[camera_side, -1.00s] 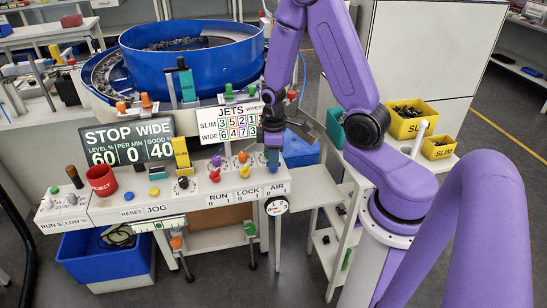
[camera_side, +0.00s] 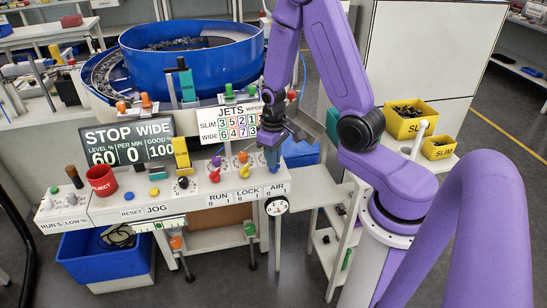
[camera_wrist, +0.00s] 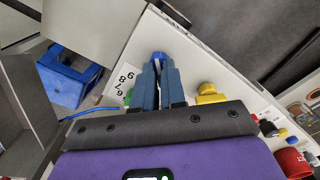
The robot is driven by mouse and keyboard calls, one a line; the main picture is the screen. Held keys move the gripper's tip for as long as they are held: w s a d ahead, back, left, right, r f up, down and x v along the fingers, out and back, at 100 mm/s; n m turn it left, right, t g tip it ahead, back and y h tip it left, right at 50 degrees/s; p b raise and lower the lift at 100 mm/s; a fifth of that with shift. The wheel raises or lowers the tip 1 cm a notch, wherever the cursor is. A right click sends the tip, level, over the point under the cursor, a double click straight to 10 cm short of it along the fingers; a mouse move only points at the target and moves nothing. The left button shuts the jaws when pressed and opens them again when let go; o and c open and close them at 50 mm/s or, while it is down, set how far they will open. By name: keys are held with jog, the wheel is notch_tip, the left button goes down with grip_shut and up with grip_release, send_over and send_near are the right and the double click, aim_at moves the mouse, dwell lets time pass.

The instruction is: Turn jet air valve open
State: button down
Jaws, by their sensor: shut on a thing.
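The air valve's blue handle (camera_wrist: 159,56) shows between the fingertips in the wrist view. In the side view it is mostly hidden by the fingers, above the AIR 0/1 label (camera_side: 278,188) at the panel's right end. My gripper (camera_side: 273,165) points down there, its blue fingers shut on the handle; they also show in the wrist view (camera_wrist: 160,68). The handle's exact angle is hard to tell. A round white gauge (camera_side: 277,205) with a dark needle hangs just below the AIR label.
A yellow handle (camera_side: 244,171) and a red handle (camera_side: 214,175) stand left of my gripper on the panel. The white JETS board (camera_side: 228,122) is close behind. A blue bowl (camera_side: 190,60) rises at the back. Yellow bins (camera_side: 408,127) stand at right.

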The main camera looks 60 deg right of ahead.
dwell(0.3)
jog(key=c, duration=1.2)
grip_release()
jog(key=shift+r, duration=0.1)
notch_tip(320, 180, up, 17)
jog(key=shift+r, duration=0.15)
jog(key=shift+a, duration=0.1)
jog(key=s+a+n, duration=0.6)
jog(key=a, duration=0.4)
jog(key=s+a+f+n, duration=0.1)
jog(key=s+a+n, duration=0.1)
jog(key=s, duration=0.4)
jog(key=s+a+n, duration=0.2)
jog(key=s+n, duration=0.2)
jog(key=s, duration=0.3)
jog(key=shift+s+f+n, duration=0.2)
jog(key=shift+f+n, duration=0.1)
jog(key=shift+f, duration=0.1)
